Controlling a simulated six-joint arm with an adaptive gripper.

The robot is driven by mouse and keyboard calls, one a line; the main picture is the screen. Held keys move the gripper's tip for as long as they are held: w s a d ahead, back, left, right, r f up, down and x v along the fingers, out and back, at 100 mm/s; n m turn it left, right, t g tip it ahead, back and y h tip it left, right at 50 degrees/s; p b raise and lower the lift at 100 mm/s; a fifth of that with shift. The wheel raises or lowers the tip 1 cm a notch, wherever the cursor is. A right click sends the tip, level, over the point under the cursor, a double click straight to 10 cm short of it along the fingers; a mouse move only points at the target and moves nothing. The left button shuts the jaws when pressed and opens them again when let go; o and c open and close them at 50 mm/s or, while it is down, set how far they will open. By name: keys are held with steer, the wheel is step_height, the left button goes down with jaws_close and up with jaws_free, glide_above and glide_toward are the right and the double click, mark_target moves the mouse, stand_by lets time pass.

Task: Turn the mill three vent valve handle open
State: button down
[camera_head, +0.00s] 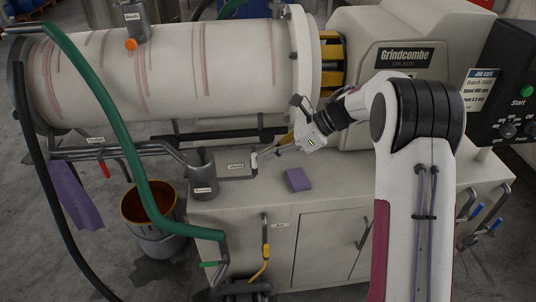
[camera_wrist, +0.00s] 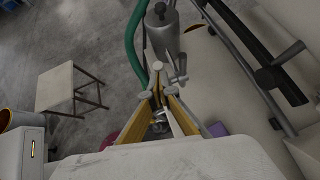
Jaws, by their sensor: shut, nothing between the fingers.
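My gripper (camera_head: 264,155) is over the bench top in the head view, with its yellow fingers pointing down and left. Its fingers (camera_wrist: 152,88) come together in the wrist view; it is shut and holds nothing. A small pale handle (camera_head: 254,161) stands at the fingertips, beside a label plate (camera_head: 237,164) that seems to read "Vent". Whether the fingertips touch this handle cannot be told. A pale lever-like piece (camera_wrist: 173,120) shows between the fingers in the wrist view. The fingers partly hide the valve, so its handle angle is unclear.
A grey pot (camera_head: 202,177) and green hose (camera_head: 118,125) stand left of the gripper. The large white mill drum (camera_head: 190,65) is behind. Yellow (camera_head: 260,269) and red (camera_head: 105,169) handles sit on other pipes.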

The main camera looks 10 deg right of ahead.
steer(key=d+f+v, duration=0.1)
steer(key=v, duration=1.2)
steer(key=shift+s, duration=0.15)
stand_by(0.5)
